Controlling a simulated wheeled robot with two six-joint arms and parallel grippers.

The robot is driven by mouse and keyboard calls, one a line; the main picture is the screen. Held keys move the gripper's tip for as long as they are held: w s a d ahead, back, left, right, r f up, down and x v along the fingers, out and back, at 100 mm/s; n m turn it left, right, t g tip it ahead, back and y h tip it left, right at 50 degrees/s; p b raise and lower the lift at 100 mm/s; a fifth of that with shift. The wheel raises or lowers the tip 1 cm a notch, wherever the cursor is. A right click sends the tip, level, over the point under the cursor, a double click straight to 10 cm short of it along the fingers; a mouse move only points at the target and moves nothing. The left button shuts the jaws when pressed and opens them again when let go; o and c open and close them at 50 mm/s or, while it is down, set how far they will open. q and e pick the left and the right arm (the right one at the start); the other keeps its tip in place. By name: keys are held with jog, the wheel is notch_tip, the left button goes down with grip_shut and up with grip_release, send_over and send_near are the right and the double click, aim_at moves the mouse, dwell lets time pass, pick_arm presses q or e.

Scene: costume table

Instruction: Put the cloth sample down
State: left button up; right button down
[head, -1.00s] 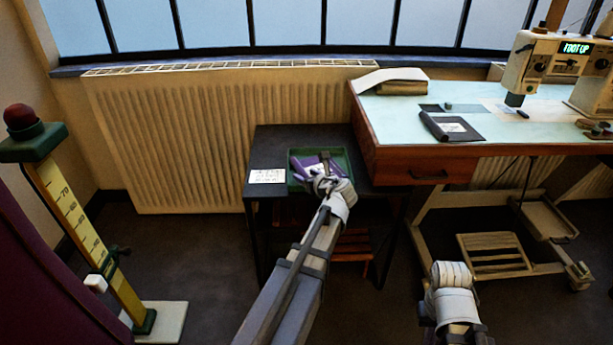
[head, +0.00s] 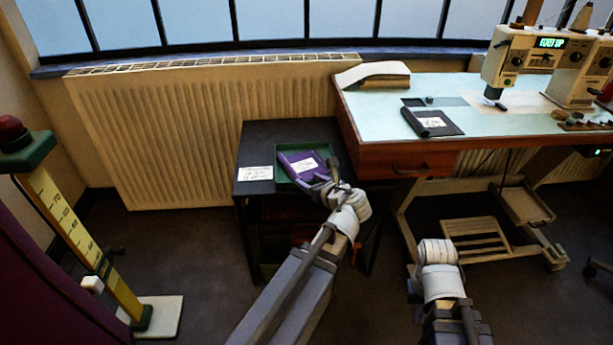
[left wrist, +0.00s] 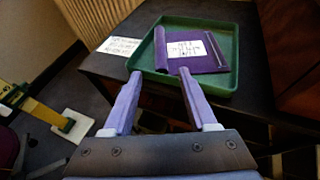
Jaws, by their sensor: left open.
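The purple cloth sample (head: 299,160) with a white label lies in the green tray (head: 281,173) on the small dark table. In the left wrist view the cloth (left wrist: 208,61) lies flat with a rolled left edge, inside the tray's rim (left wrist: 219,92). My left gripper (head: 325,178) is open and empty at the tray's near right side. In the left wrist view its fingers (left wrist: 160,73) point at the tray's near edge, apart from the cloth. My right arm shows at lower right, but its fingers are not visible.
A white written card (head: 255,173) lies left of the tray. The sewing table (head: 372,108) at right holds a dark labelled cloth (head: 432,122) and a sewing machine (head: 508,55). A measuring stand (head: 62,215) is at left. A radiator (head: 200,130) stands behind.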

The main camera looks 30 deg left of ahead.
pick_arm(q)
jog(key=s+d+f+n+g+h, duration=0.4)
jog(key=s+d+f+n, duration=0.2)
jog(key=s+d+n, duration=0.3)
jog(key=s+d+f+n+g+h, duration=0.4)
jog(key=s+d+f+n, duration=0.3)
jog(key=d+n, duration=0.5)
jog(key=s+d+h, duration=0.1)
jog(key=s+d, duration=0.1)
jog(key=d, duration=0.2)
jog(key=shift+f+h, duration=0.2)
jog(key=shift+h, duration=0.1)
notch_tip(320, 180, up, 36)
jog(key=p, duration=3.5)
jog(key=shift+f+p, duration=0.2)
jog(key=shift+p, duration=0.1)
jog(key=shift+d, duration=0.1)
